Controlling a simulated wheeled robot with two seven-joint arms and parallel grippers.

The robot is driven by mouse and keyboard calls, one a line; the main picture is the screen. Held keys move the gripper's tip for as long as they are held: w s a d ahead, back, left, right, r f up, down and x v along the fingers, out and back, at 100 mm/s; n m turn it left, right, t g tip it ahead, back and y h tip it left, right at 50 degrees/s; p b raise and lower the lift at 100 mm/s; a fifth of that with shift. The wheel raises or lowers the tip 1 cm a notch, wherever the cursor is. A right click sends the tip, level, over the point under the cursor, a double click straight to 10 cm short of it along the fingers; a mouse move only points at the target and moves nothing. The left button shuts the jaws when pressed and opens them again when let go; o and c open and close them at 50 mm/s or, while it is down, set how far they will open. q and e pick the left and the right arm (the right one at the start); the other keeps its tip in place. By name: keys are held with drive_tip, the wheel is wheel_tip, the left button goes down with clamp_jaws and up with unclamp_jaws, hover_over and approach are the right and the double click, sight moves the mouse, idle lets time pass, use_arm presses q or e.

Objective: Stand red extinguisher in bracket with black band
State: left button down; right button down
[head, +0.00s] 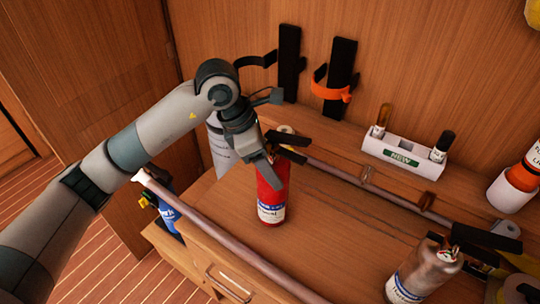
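The red extinguisher (272,195) stands upright on the wooden counter, its black lever (289,139) at the top and a white and blue label low on its body. My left gripper (272,176) is at its upper part, with a finger in front of the red body. The other finger is hidden, so I cannot tell whether it grips. The bracket with the black band (257,61) is on the back wall, a dark upright plate with the band curving out to its left; it is empty. My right gripper is out of view.
An empty bracket with an orange band (333,93) is right of the black one. A white holder (403,160) with bottles stands on the back ledge. A rail (225,237) runs along the counter front. A silver extinguisher (424,270) stands at lower right. The middle counter is clear.

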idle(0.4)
use_arm(q)
drive_tip(key=c, duration=0.5)
unclamp_jaws()
drive_tip(key=shift+s+f, duration=0.1)
drive_tip(key=shift+r, duration=0.2)
drive_tip(key=shift+b+v, duration=1.9)
drive_tip(key=shift+v, duration=4)
drive_tip(key=shift+s, duration=0.1)
